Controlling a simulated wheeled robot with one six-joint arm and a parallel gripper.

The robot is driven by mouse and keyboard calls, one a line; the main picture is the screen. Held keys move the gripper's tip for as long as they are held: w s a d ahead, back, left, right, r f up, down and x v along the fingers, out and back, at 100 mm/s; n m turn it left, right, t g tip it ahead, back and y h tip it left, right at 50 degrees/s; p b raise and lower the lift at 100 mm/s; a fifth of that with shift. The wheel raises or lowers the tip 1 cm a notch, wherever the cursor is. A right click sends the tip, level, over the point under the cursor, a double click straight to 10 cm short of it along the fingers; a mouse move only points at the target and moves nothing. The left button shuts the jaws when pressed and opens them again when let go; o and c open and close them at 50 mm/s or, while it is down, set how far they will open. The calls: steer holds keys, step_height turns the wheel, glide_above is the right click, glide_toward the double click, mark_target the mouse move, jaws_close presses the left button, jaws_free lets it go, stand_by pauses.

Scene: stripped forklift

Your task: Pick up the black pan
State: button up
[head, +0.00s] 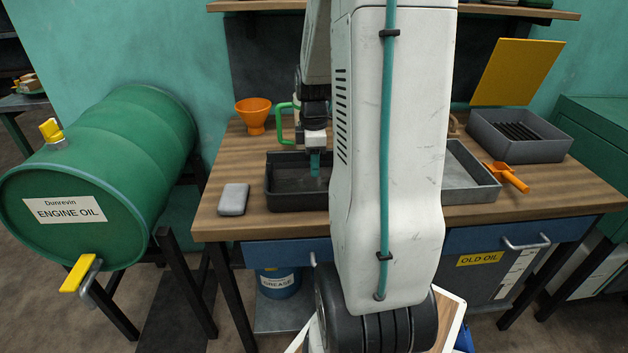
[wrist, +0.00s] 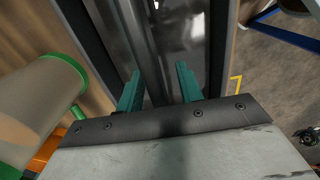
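The black pan (head: 292,201) is a shallow rectangular tray on the wooden bench. My arm hides its right end in the head view. In the wrist view the pan's dark walls (wrist: 219,45) run either side of a glossy dark interior. My gripper (head: 315,166) points down over the pan. In the wrist view its two teal fingers (wrist: 160,88) are apart, with the pan's interior showing between them and nothing held. I cannot tell how far the fingertips are from the pan's floor.
A grey block (head: 233,199) lies left of the pan. An orange funnel (head: 254,114) and a green-handled container (head: 284,124) stand behind it. A grey tray (head: 473,193), an orange scoop (head: 512,178) and an open grey box (head: 540,149) are to the right.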

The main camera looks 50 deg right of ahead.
jaws_close()
steer(key=shift+r, duration=0.1)
stand_by(1.2)
